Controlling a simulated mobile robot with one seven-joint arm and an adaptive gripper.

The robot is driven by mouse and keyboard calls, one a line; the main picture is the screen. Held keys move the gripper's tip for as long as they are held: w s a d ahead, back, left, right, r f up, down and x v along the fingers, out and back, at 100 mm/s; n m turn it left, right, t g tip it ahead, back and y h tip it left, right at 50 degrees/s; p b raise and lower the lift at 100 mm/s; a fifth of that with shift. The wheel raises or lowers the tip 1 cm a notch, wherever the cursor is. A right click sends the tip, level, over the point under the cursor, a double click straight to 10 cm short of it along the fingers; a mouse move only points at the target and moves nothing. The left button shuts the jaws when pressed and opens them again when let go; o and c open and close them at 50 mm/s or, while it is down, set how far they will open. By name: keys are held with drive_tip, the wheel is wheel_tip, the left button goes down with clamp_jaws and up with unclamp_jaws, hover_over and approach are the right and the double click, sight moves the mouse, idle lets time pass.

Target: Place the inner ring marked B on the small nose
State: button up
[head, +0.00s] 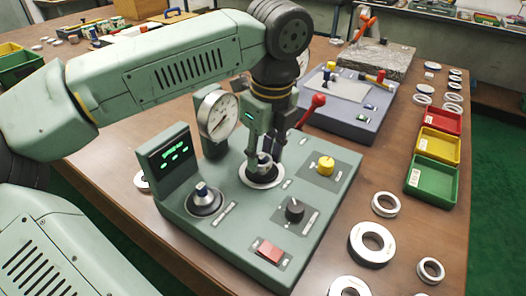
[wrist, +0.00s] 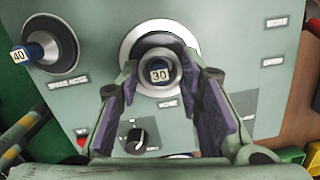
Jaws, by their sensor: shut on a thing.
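My gripper (head: 266,156) is shut on a small grey ring (head: 264,161) over the middle of the green device. In the wrist view the ring (wrist: 159,55) sits between the fingertips (wrist: 160,72). The nose marked 30 (wrist: 159,74) shows through the ring's opening, roughly centred. The ring is above the nose's round silver flange (head: 262,180); I cannot tell how far it is down around the nose. No letter is readable on the ring. A second nose, blue-topped (head: 203,190), stands front left and is marked 40 in the wrist view (wrist: 27,53).
A dial gauge (head: 217,114) stands close behind left of my gripper, and a red-knobbed lever (head: 318,100) close behind right. The device also has a green display (head: 172,155), a yellow knob (head: 326,165) and a black knob (head: 294,210). Loose rings (head: 372,244) and coloured bins (head: 432,180) lie right.

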drive_tip(key=shift+f+b, duration=0.55)
drive_tip(key=shift+f, duration=0.2)
drive_tip(key=o, duration=1.2)
drive_tip(key=shift+o, duration=0.2)
wheel_tip(320, 180, up, 12)
drive_tip(key=s+d, duration=0.1)
